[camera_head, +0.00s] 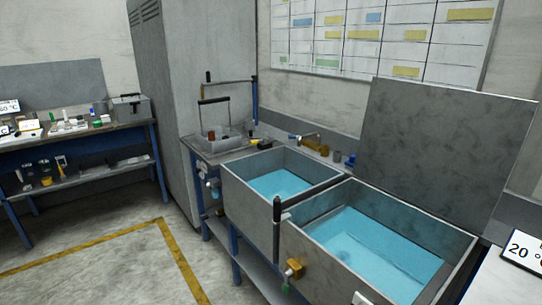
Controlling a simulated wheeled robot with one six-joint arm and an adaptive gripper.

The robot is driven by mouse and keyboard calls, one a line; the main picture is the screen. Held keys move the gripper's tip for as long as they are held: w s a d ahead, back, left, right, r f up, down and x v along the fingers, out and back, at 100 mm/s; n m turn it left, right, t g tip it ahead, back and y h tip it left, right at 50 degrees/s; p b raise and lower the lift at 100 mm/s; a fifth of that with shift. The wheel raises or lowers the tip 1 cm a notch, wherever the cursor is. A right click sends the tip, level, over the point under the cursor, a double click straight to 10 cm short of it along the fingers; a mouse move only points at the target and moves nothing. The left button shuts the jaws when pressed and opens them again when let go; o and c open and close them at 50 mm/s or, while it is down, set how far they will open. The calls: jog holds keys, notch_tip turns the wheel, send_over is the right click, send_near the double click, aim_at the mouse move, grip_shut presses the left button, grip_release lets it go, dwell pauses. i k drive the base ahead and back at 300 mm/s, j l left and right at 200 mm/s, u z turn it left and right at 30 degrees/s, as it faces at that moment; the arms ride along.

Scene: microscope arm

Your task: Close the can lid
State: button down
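A large grey metal tank (290,248) stands open at the front right, with blue liquid (375,250) inside. A broad flat grey lid (440,140) stands raised and tilted back along the tank's rear side, so the tank's top is uncovered. A second open grey tank (232,198) with blue liquid (280,184) stands beside it to the left; no lid shows over it. I cannot tell from the picture which container is called the can. My gripper is not in view.
An upright dark bar (276,235) stands at the front between the tanks. A smaller grey box (222,137) with a tall handle sits behind. A tall grey cabinet (190,60) and a cluttered workbench (85,134) stand left. The floor (90,265) at front left is clear.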

aim_at(97, 93)
jog(key=i+j+z, duration=0.15)
jog(key=i+j, duration=0.5)
jog(key=i+j+z, duration=0.15)
jog(key=i+j, duration=0.5)
jog(key=j, duration=0.2)
jog(key=u, duration=1.4)
jog(key=i+j+u, duration=0.35)
jog(key=i, duration=0.45)
jog(key=i+u, duration=0.35)
jog(key=i, duration=0.45)
jog(key=i+z, duration=0.15)
jog(key=i, duration=0.3)
jog(key=i+j+z, duration=0.2)
jog(key=i, duration=0.25)
jog(key=i+j+z, duration=0.15)
jog(key=i, duration=0.3)
jog(key=i+j+z, duration=0.15)
jog(key=i, duration=0.3)
jog(key=i+j+z, duration=0.55)
jog(key=i+j, duration=0.05)
jog(key=i, duration=0.05)
